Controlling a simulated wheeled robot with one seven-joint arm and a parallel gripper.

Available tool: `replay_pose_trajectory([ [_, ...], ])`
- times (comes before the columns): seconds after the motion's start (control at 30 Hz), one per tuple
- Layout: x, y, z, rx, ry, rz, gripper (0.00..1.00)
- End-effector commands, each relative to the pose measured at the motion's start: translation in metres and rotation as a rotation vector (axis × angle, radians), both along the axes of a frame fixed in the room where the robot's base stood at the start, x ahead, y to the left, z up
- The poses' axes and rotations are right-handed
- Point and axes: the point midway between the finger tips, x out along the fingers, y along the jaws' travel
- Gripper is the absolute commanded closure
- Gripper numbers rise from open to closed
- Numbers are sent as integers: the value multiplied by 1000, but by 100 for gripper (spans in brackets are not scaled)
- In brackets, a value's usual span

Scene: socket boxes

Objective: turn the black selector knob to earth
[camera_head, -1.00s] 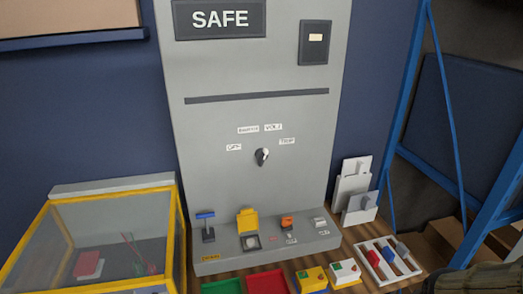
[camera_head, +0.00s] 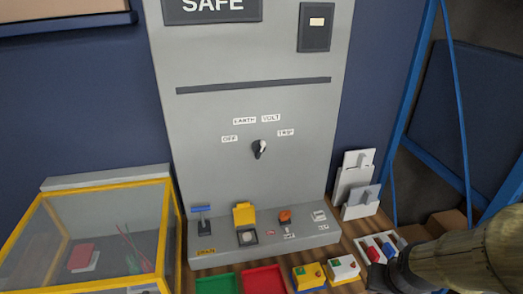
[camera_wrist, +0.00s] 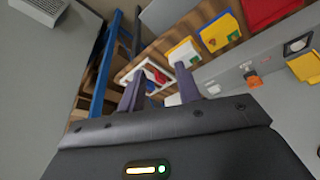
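The black selector knob (camera_head: 258,151) sits in the middle of the grey panel (camera_head: 205,130), with a pale strip on it. The strip leans slightly right of upright; which label it points at I cannot tell for sure. Around the knob are labels: OFF at left, EARTH (camera_head: 244,121) at upper left, VOLT at upper right and TRIP at right. My gripper (camera_head: 390,272) is low at the right in the head view, well away from the knob. In the wrist view my gripper (camera_wrist: 160,88) has two fingers apart with nothing held between them. The knob is not in the wrist view.
A ledge (camera_head: 262,245) below the panel carries several small devices. Red and green trays, yellow and white boxes and a white rack (camera_head: 380,245) stand in front. A yellow-framed clear case (camera_head: 90,235) is at left, a blue rack post (camera_head: 410,80) at right.

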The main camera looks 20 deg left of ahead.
Motion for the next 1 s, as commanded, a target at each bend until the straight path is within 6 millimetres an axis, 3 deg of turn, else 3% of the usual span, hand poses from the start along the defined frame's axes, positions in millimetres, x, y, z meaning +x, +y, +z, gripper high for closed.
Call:
replay_pose_trajectory([
  [0.3, 89, 95, 21, 127, -388, 116, 66],
  [0.5, 122, 165, 48, 275, -635, 169, 66],
  [0.63, 131, 211, 69, 392, -786, 190, 66],
  [0.8, 129, 261, 97, 555, -958, 204, 66],
  [1.0, 122, 286, 115, 660, -1059, 198, 66],
])
